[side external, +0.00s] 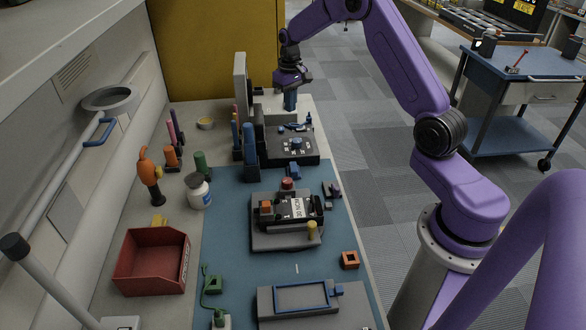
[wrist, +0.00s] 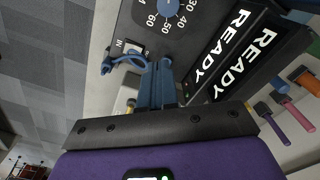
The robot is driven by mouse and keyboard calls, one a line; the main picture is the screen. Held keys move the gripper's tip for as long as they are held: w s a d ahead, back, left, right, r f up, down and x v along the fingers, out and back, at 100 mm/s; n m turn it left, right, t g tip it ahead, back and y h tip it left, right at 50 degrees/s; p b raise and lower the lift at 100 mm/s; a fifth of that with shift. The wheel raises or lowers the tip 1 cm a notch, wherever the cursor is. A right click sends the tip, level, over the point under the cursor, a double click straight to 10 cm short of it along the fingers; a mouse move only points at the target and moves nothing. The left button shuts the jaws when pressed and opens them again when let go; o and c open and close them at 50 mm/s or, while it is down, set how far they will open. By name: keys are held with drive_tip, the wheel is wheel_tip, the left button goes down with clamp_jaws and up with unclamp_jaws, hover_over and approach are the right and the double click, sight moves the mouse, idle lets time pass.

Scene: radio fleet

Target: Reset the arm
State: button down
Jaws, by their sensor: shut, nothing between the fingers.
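My purple arm reaches over the far end of the bench in the side external view. My gripper (side external: 290,100) points down there, its blue fingers together, close to a pale block behind the dial box. In the wrist view my gripper (wrist: 160,68) shows its blue fingers side by side with nothing seen between them. The fingertips are near the edge of a dark dial panel (wrist: 150,30). Whether they touch anything below is hidden.
Dark upright units (wrist: 225,50) marked READY stand close to my gripper. The blue mat (side external: 230,230) holds a grey device (side external: 265,240) and a blue-framed tray (side external: 300,315).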

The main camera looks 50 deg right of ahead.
drive_tip(key=s+a+r+n, duration=0.4)
drive_tip(key=s+a, duration=0.3)
drive_tip(key=a, duration=0.4)
drive_tip(key=s+a+r+n, duration=0.35)
drive_tip(key=s+a, duration=0.45)
drive_tip(key=a, duration=0.3)
drive_tip(key=s+a+r+n, duration=0.1)
drive_tip(key=s+n, duration=0.6)
drive_tip(key=s, duration=1.7)
drive_tip(key=shift+s+r, duration=0.15)
drive_tip(key=shift+s, duration=0.1)
